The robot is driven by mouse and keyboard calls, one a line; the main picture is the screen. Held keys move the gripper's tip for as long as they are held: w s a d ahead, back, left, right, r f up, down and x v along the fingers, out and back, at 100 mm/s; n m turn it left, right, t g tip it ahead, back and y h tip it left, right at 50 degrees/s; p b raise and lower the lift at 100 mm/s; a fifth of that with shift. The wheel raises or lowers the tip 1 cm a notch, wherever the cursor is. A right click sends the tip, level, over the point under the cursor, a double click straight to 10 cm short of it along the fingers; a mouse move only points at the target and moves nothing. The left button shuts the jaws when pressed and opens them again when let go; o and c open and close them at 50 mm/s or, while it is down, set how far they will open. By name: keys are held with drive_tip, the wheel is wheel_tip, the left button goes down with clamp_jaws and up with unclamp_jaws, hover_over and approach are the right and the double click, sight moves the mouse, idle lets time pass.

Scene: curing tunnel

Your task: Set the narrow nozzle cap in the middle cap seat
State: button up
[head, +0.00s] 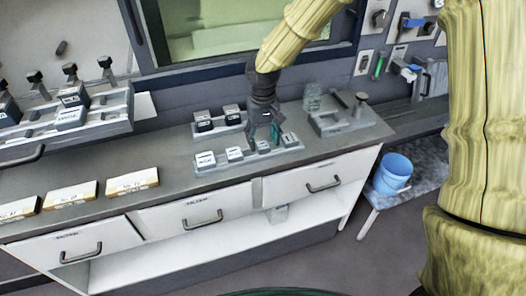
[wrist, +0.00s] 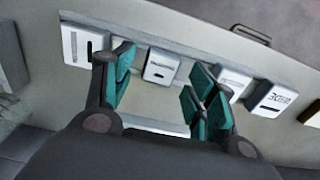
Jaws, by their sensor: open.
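Several pale, block-like caps stand in a row along a grey front tray (head: 222,168) on the bench. In the wrist view, one cap (wrist: 162,66) with a dark slot lies in the gap between my fingers, a little beyond the tips. Another slotted cap (wrist: 75,45) is at the tray's left end, and two labelled ones (wrist: 232,80) and (wrist: 271,97) are to the right. The labels are too small to tell which is the narrow nozzle cap or which seat is the middle one. My gripper (head: 263,138), with teal finger pads, is open and empty over the tray's right half (wrist: 162,88).
Two dark caps with light tops (head: 202,121) and (head: 231,115) stand on a rear rack. A grey fixture (head: 342,122) and a clear jar (head: 312,97) stand right of the tray. Yellowish boxes (head: 71,195) line the front left. The bench between is clear.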

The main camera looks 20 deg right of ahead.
sight(263, 145)
drive_tip(key=shift+f, duration=1.2)
drive_tip(key=c, duration=1.1)
wheel_tip(263, 145, up, 6)
drive_tip(key=p, duration=0.5)
drive_tip(key=shift+c, duration=0.2)
drive_tip(key=shift+r, duration=0.1)
drive_tip(key=shift+r+p, duration=1.4)
drive_tip(key=shift+r, duration=0.05)
